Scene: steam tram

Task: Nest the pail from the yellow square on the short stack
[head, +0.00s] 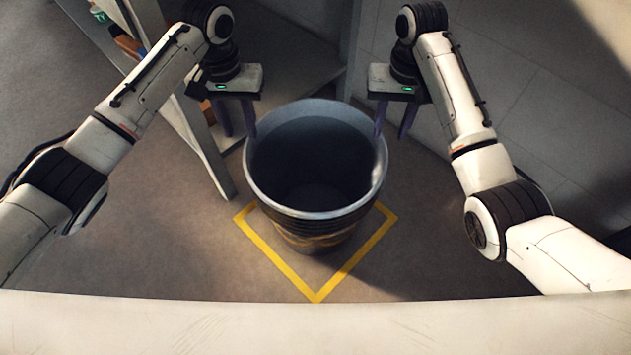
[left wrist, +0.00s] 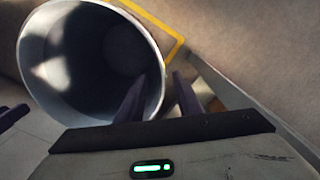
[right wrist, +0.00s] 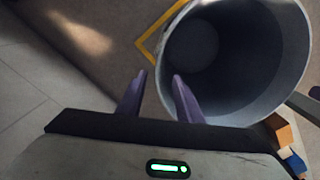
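The dark grey pail (head: 315,205) stands upright on the floor inside the yellow square (head: 317,295), its pale rim upward and its inside looking empty. My left gripper (head: 238,128) is at the pail's far left rim. My right gripper (head: 393,128) is at its far right rim. Both are open. In the left wrist view the rim of the pail (left wrist: 110,50) passes between the two fingers. The right wrist view shows the pail's rim (right wrist: 165,60) between the fingers too. I cannot tell whether any finger touches it. No stack of pails is recognisable in view.
A grey shelf frame (head: 205,150) stands close to the pail's left, with orange items (head: 125,42) on it at the upper left. A grey post (head: 349,50) rises behind. The floor (head: 150,235) to the left front is clear. Grey wall panels (head: 535,110) lie at the right.

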